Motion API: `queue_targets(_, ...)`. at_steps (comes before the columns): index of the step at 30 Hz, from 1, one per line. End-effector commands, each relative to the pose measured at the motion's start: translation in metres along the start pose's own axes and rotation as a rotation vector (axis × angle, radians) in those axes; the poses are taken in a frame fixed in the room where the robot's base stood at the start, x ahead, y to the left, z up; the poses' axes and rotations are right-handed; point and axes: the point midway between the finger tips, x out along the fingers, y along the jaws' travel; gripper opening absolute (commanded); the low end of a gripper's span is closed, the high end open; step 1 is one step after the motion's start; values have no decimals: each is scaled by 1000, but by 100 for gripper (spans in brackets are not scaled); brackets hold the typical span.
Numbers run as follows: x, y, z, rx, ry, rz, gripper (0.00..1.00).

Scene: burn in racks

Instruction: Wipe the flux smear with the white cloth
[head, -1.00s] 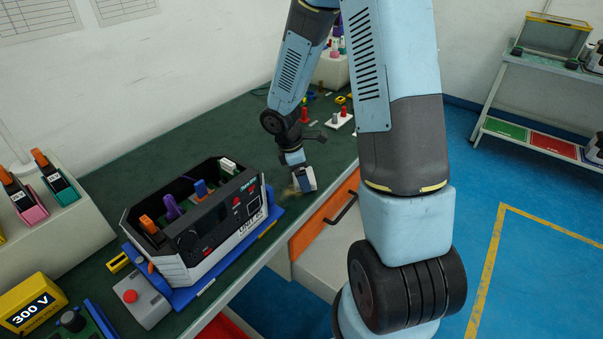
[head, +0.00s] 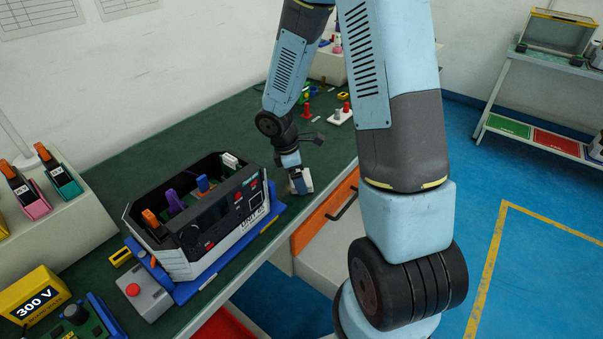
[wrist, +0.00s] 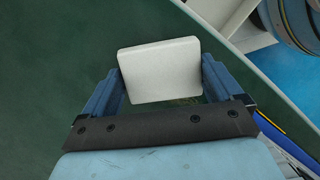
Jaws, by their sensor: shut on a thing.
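My gripper (head: 298,184) is low over the green bench top, near its front edge and just right of the open instrument case. It is shut on the white cloth (wrist: 160,70), which looks like a folded, flat block between the two blue fingers in the wrist view. The cloth also shows as a small pale patch in the head view (head: 307,182). It is at or close to the bench surface; I cannot tell if it touches.
The open case (head: 200,215) with coloured modules stands on a blue base left of my gripper. Small red and white parts (head: 340,114) lie farther back. An orange drawer front (head: 325,210) is below the bench edge. The green bench top (head: 225,128) behind the case is clear.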

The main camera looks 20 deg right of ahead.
Motion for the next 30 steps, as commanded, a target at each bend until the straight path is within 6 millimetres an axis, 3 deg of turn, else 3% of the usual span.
queue_targets(30, -7, -34, -34, -1, 1, 0, 69)
